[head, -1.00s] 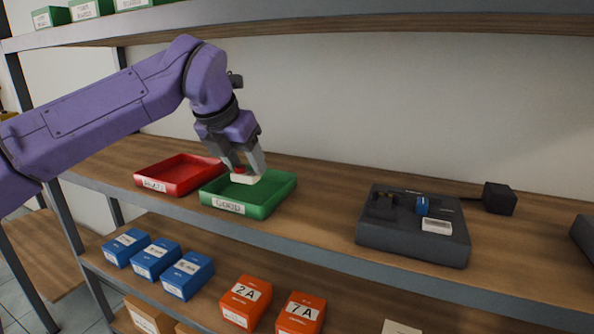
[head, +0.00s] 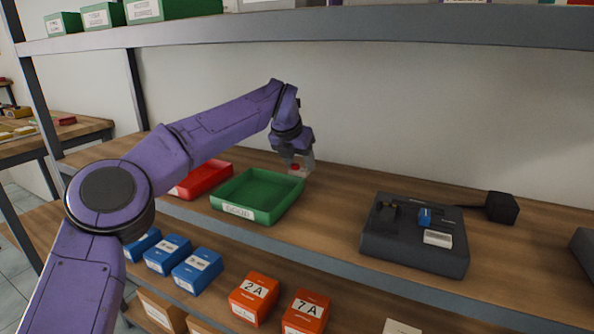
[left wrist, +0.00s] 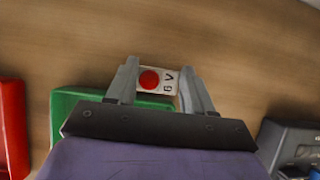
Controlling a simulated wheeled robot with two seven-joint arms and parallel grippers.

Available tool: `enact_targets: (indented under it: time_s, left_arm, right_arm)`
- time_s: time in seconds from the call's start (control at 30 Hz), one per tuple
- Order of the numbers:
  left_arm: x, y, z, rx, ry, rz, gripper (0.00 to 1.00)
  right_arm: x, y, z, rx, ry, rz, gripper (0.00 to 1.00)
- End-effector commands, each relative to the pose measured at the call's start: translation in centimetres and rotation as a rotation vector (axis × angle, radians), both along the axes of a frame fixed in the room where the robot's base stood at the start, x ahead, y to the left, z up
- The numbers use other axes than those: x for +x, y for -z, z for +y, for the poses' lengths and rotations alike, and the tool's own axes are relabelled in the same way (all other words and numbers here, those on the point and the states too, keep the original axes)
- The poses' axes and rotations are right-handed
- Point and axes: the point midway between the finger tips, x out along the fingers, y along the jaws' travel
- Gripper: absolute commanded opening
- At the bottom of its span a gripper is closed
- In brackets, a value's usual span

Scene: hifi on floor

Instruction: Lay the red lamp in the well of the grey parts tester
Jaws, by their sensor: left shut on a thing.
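My left gripper (head: 301,168) is shut on the red lamp (left wrist: 149,79), a red round dome on a small white block marked "6 V". In the head view the lamp (head: 294,167) shows small between the fingers, just past the right back corner of the green tray. The left wrist view shows it between both fingertips (left wrist: 155,85), above the wooden shelf. The grey parts tester (head: 385,248) stands on the shelf to the right, apart from the gripper. It carries a blue part, a white label and dark fittings on top; I cannot make out its well clearly. My right gripper is out of view.
The green tray (head: 240,212), labelled GOOD, and a red tray (head: 205,178) stand left of the tester. A black box (head: 502,207) on a cable sits behind the tester. An upper shelf (head: 350,28) hangs above. Bare shelf lies between green tray and tester.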

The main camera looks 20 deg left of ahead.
Motion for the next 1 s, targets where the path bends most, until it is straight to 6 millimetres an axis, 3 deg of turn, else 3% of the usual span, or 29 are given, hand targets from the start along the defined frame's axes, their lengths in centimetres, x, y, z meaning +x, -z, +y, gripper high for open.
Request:
enact_targets:
  time_s: [0.1,0.3,0.33,0.4,0.77,1.0]
  left_arm:
    - [0.1,2.3,0.0,0.000,0.001,0.002,0.13]
    - [0.4,2.5,0.0,0.000,-0.001,0.001,0.13]
    - [0.3,2.6,0.0,0.000,0.000,0.001,0.58]
    - [0.3,2.6,0.0,0.000,0.000,0.001,0.77]
    - [0.0,1.8,0.0,-0.001,0.000,-0.001,0.77]
    - [-2.8,-3.2,0.1,-0.001,0.000,-0.004,0.77]
  right_arm:
    - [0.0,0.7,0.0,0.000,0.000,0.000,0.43]
    - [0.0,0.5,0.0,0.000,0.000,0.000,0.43]
    - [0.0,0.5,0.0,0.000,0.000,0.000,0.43]
    - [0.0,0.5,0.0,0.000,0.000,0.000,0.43]
    - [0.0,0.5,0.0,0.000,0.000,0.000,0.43]
    - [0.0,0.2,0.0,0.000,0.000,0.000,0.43]
